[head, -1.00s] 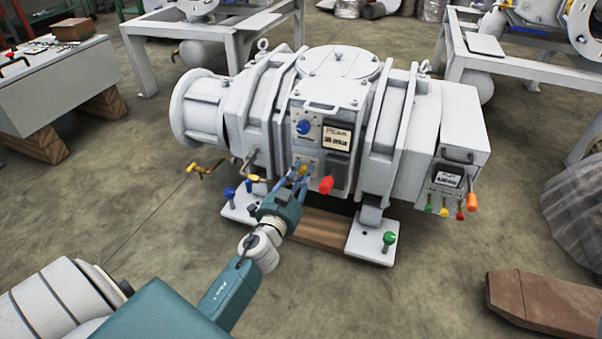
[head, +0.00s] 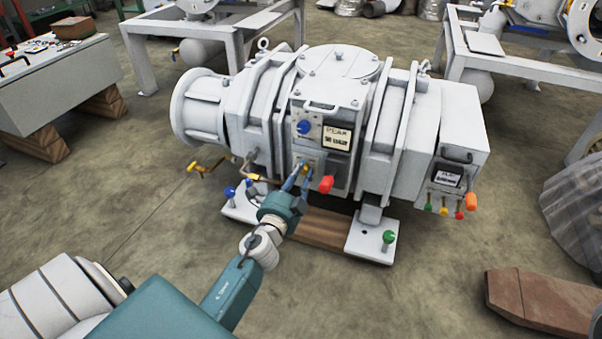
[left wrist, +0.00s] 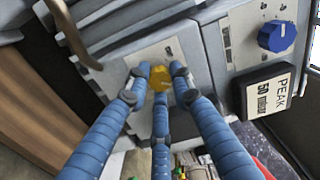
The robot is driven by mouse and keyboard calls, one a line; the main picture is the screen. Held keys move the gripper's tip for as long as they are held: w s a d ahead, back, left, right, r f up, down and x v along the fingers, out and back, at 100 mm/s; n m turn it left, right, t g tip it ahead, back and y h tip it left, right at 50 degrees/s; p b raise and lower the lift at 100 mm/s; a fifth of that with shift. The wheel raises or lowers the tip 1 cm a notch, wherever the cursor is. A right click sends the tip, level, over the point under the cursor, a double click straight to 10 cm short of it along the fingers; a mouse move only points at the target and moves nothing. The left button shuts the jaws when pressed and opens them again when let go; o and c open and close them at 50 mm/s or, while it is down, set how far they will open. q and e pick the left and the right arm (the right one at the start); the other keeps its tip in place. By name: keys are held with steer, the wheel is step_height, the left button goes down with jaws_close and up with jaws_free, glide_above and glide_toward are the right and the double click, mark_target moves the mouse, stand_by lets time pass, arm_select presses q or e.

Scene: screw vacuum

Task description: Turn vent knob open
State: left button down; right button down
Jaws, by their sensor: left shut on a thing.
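The white vacuum pump (head: 270,100) stands in the middle of the head view. A small yellow knob (head: 304,168) is on its front panel, below a blue knob (head: 304,127). I take the yellow knob to be the vent knob; its label is too small to read. My left gripper (head: 300,175) has its blue fingers shut on the yellow knob. In the left wrist view, the fingers (left wrist: 159,85) close around the yellow knob (left wrist: 159,77) from several sides. The blue knob (left wrist: 277,36) is up and right there. My right gripper is not in view.
A red knob (head: 326,184) sticks out just right of the fingers. A "PEAK" display (head: 338,137) is above it. Yellow-handled valve (head: 203,169) and blue-topped bolt (head: 230,193) are to the left. The floor (head: 150,220) in front is clear.

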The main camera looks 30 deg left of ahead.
arm_select(q)
steer(key=shift+w+d+r, duration=0.1)
steer(key=shift+d, duration=0.25)
steer(key=c, duration=1.5)
jaws_free()
steer(key=shift+s, duration=0.45)
steer(key=v, duration=1.1)
